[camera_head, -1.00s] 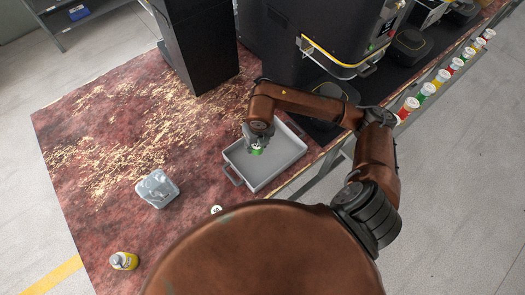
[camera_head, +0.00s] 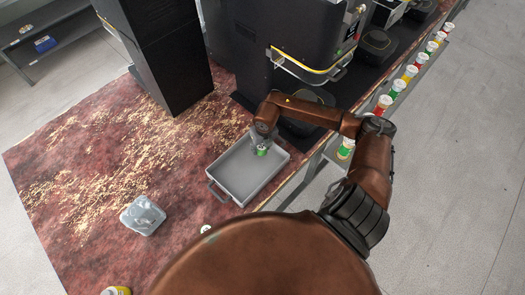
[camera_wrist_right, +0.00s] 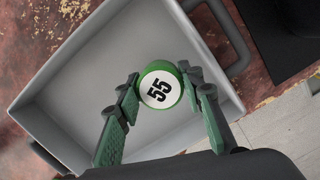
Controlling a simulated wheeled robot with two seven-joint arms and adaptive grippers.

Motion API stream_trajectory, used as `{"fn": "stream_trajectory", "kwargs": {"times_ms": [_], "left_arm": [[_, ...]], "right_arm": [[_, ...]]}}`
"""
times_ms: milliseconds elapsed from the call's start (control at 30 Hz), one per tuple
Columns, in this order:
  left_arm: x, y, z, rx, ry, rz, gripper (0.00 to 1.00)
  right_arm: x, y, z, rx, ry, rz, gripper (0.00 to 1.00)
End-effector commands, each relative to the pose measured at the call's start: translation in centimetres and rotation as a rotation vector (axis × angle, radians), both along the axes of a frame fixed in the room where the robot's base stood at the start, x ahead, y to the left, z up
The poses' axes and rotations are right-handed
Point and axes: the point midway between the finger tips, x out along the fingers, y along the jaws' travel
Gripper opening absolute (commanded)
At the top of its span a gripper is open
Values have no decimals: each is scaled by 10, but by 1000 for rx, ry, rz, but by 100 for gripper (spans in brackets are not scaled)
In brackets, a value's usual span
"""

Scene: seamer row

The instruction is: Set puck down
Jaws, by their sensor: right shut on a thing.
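The puck (camera_wrist_right: 160,88) is a green disc with a white top marked 55. My right gripper (camera_wrist_right: 158,90) is shut on it, with a finger on either side of its rim. In the head view the green puck (camera_head: 262,151) shows below the right gripper (camera_head: 262,143), over the grey tray (camera_head: 222,169). In the wrist view the tray (camera_wrist_right: 45,100) lies behind the puck, and its floor is otherwise empty where I can see it. I cannot tell whether the puck touches the tray floor. My left gripper is not in view.
A clear grey container (camera_head: 143,215) and a small white disc (camera_head: 205,228) are on the red worn table (camera_head: 60,190). A yellow bottle (camera_head: 116,291) is at the lower edge. Black machines (camera_head: 160,60) stand behind. Several coloured pucks (camera_head: 383,104) line a rail at right.

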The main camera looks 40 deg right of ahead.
Motion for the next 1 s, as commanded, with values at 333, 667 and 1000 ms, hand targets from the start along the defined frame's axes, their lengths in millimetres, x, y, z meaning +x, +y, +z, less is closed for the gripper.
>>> {"fn": "stream_trajectory", "kwargs": {"times_ms": [333, 667, 1000], "left_arm": [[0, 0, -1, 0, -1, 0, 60], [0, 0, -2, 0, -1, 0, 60], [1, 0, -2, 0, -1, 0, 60]], "right_arm": [[1, -8, -38, 1, 2, -1, 9], [1, -8, -42, 0, 0, 0, 9], [1, -8, -42, 0, 0, 0, 53]]}}
